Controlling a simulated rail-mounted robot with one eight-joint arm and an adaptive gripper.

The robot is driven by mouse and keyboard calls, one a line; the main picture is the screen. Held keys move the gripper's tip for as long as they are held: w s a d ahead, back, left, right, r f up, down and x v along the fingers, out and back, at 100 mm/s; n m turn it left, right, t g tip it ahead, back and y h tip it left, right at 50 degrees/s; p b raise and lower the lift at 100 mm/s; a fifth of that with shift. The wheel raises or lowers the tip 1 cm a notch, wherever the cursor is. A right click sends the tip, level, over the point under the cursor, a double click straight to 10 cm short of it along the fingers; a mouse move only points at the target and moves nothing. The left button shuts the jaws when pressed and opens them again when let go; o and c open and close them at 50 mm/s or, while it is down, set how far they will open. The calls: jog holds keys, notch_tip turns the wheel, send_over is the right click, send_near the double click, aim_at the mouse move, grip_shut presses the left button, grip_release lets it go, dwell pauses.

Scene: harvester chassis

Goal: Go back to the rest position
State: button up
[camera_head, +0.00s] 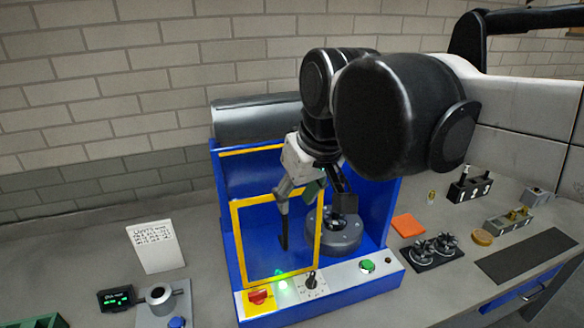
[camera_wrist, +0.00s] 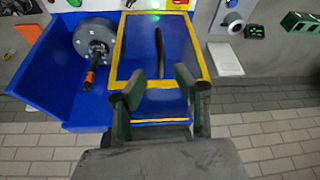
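My gripper (camera_head: 297,202) hangs in front of the blue machine (camera_head: 224,215), close to its yellow-framed door (camera_head: 237,240). In the wrist view its two fingers stand apart with nothing between them, so my gripper (camera_wrist: 156,88) is open and empty. The yellow frame (camera_wrist: 120,48) lies beyond the fingertips, with a dark bar-shaped handle (camera_wrist: 159,43) inside it. Whether a finger touches the frame cannot be told. A grey round chuck (camera_head: 345,238) sits inside the machine to the right of the door; it also shows in the wrist view (camera_wrist: 84,38) with an orange-banded shaft.
The machine's front panel has a red-and-yellow switch (camera_head: 259,298), a knob (camera_head: 311,281) and a green button (camera_head: 367,266). An orange square (camera_head: 408,225), metal parts (camera_head: 447,242) and a dark mat (camera_head: 528,255) lie right. A written card (camera_head: 157,245) and a small display (camera_head: 117,298) lie left.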

jog(key=s+d+f+m+t+h+b, duration=0.1)
jog(key=s+d+f+b, duration=0.3)
jog(key=d+f, duration=0.5)
jog(key=s+d+f+m+t+h+b, duration=0.1)
jog(key=s+d+f+m+t+b, duration=0.1)
jog(key=d+f+b, duration=0.6)
notch_tip(320, 180, down, 5)
jog(key=s+d+m, duration=0.1)
jog(key=m, duration=0.1)
jog(key=shift+s+r+m, duration=0.2)
jog(key=shift+s+m, duration=0.1)
jog(key=shift+s, duration=0.1)
